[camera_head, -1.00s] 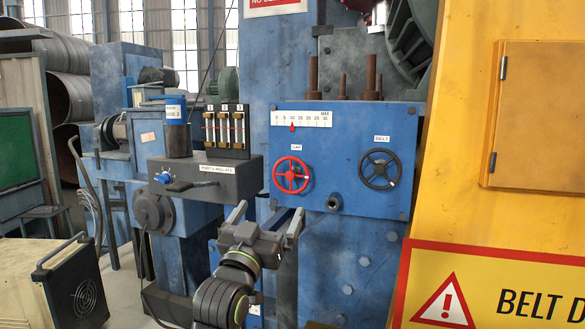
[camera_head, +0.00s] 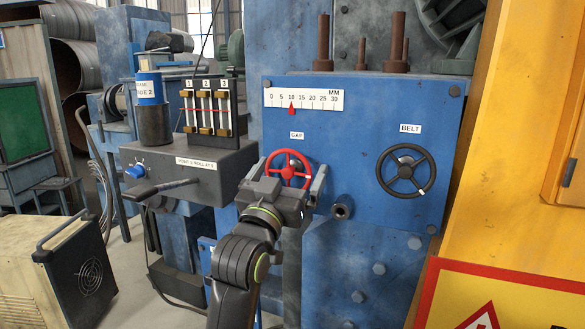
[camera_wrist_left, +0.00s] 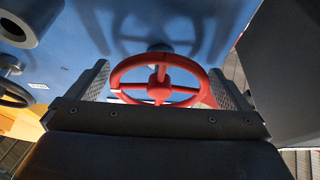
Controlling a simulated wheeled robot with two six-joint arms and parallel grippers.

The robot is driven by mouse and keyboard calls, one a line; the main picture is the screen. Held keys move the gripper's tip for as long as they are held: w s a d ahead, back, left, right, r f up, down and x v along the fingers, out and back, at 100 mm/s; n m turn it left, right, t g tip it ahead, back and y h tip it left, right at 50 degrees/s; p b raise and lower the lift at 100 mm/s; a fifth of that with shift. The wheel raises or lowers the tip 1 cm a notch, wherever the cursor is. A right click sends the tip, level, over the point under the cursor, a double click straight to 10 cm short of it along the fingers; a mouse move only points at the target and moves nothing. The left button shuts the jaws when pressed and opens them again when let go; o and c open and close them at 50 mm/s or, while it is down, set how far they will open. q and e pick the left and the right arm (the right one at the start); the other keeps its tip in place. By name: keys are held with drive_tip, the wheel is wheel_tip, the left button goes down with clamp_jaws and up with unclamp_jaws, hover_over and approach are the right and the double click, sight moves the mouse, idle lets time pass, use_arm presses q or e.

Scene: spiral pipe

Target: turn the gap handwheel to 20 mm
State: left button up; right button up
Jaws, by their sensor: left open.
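The red gap handwheel (camera_head: 288,168) is mounted on the blue panel under the GAP label. The scale (camera_head: 303,99) above it runs from 0 to 30 mm, and its red pointer (camera_head: 291,109) stands at about 10. My left gripper (camera_head: 290,178) is open in front of the handwheel, its fingers to either side of the rim. In the left wrist view the handwheel (camera_wrist_left: 160,84) shows between the two spread fingers (camera_wrist_left: 160,88), with its hub and spokes visible. I cannot tell whether a finger touches the rim. My right gripper is in neither view.
The black belt handwheel (camera_head: 406,171) is to the right on the same panel. A pipe stub (camera_head: 342,207) sticks out below the gap wheel. A grey box (camera_head: 190,168) with a lever stands close on the left. The yellow guard (camera_head: 510,150) bounds the right.

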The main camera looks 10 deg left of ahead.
use_arm(q)
drive_tip(key=shift+s+r, duration=0.15)
drive_tip(key=shift+s, duration=0.2)
drive_tip(key=shift+c, duration=0.9)
drive_tip(key=c, duration=0.7)
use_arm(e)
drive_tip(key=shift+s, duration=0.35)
use_arm(q)
drive_tip(key=shift+m, duration=0.3)
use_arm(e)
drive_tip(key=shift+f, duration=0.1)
